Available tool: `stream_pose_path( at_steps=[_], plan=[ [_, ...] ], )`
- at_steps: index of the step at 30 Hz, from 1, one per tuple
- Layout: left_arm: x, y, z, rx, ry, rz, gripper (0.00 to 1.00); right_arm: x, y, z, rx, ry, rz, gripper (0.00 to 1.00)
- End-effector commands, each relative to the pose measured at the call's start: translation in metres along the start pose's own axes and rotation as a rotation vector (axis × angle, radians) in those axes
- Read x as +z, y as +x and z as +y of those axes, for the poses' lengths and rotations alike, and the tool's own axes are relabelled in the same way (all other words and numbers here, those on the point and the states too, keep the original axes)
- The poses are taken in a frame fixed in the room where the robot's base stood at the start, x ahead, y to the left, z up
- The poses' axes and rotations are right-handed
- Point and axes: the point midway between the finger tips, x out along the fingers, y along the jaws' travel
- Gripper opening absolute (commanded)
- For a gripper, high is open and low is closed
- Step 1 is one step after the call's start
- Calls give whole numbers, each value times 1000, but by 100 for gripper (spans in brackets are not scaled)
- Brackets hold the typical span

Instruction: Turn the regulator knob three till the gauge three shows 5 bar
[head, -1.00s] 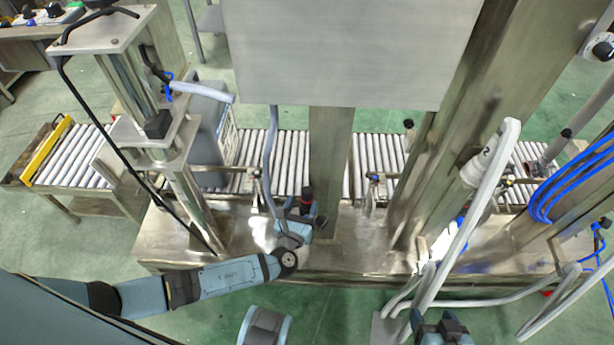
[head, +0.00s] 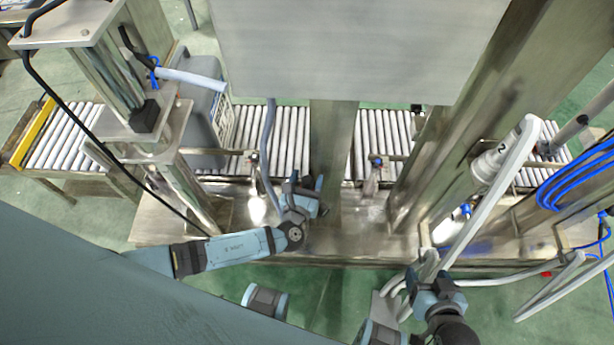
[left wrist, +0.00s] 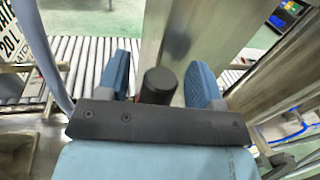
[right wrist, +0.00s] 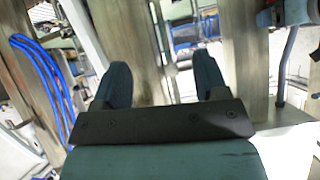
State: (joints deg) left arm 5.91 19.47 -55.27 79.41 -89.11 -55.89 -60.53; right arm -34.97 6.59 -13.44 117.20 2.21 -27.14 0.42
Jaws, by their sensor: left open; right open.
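A black knob (left wrist: 158,84) with a bit of red beside it stands between the two blue fingers of my left gripper (left wrist: 160,80) in the left wrist view. The fingers are open and stand apart on either side of it; I cannot tell whether they touch it. In the head view my left gripper (head: 305,192) is at the central steel post and largely hides the knob. I see no number on this knob. No gauge face is readable in any view. My right gripper (right wrist: 160,85) is open and empty; in the head view it (head: 433,280) is low right of centre.
A steel panel (head: 360,50) hangs over the centre. A roller conveyor (head: 290,140) runs behind the steel bench. A white cylinder marked 2 (head: 490,165), pale pipes (head: 480,210) and blue hoses (head: 565,185) crowd the right. A grey canister (head: 205,125) stands at left.

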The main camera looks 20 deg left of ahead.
Motion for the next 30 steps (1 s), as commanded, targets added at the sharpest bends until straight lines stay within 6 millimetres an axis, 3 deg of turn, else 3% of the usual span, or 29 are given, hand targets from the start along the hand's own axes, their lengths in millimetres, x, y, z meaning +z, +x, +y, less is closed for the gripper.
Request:
stream_pose_path(
  at_steps=[2,8,13,19,30],
  plan=[
    [0,0,0,0,0,0,58,1,0,0,0,0,-1,67],
    [0,0,0,0,0,0,12,0,0,1,0,-1,0,67],
    [-1,1,1,-27,2,-1,10,1,2,3,1,-6,2,67],
    [-4,1,2,-200,2,3,10,10,12,6,2,-14,5,67],
    [1,1,0,-280,0,8,10,1,10,2,-3,-21,27,67]
  ],
)
